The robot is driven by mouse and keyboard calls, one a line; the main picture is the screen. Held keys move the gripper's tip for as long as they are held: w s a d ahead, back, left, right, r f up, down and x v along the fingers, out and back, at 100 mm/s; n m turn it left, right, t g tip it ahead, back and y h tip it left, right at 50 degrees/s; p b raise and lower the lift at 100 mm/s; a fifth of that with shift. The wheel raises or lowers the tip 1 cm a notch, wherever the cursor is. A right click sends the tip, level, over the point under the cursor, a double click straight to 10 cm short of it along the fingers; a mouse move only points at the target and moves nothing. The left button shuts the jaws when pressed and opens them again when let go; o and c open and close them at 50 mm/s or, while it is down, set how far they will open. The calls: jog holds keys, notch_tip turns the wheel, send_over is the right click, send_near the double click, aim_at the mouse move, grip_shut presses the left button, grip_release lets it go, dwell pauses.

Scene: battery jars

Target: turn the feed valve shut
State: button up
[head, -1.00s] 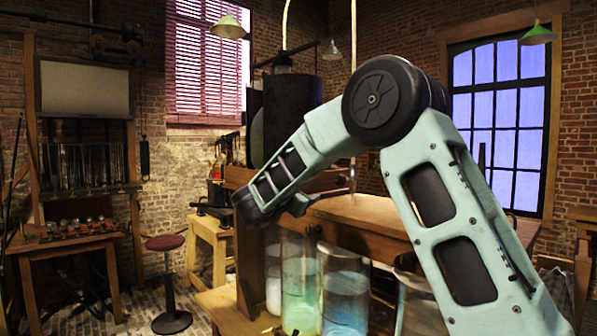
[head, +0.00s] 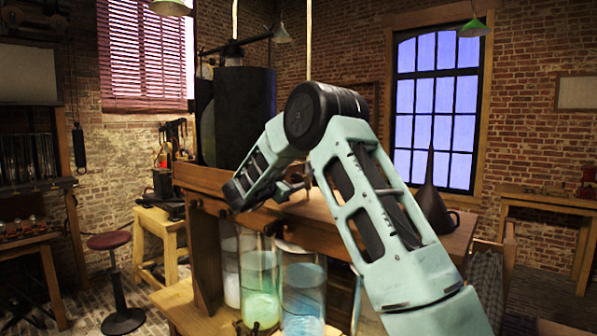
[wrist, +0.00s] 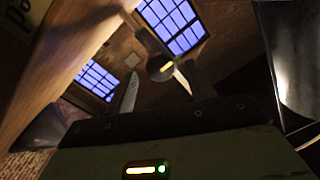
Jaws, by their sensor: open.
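My gripper (head: 298,184) is just above the wooden bench top, in front of the thin pale pipe (head: 308,90) that comes down from above. In the wrist view my gripper (wrist: 157,86) has its two fingers apart, with nothing held. A small grey rounded piece (wrist: 160,68) on a slanting stem shows beyond and between the fingertips. It may be the feed valve, but I cannot tell for sure. No handle of the valve is clear in the head view, where my arm covers part of the bench.
Below the bench stand a green-tinted jar (head: 260,285), a blue-tinted jar (head: 303,290) and a clear jar (head: 229,270). A stool (head: 110,241) is at left.

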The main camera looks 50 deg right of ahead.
aim_at(295, 179)
jog(key=shift+w+d+p, duration=0.2)
jog(key=shift+d+p, duration=0.25)
jog(key=shift+d, duration=0.85)
jog(key=shift+w+d+p, duration=0.2)
jog(key=shift+d+p, duration=0.25)
jog(key=shift+d, duration=0.85)
jog(key=c, duration=1)
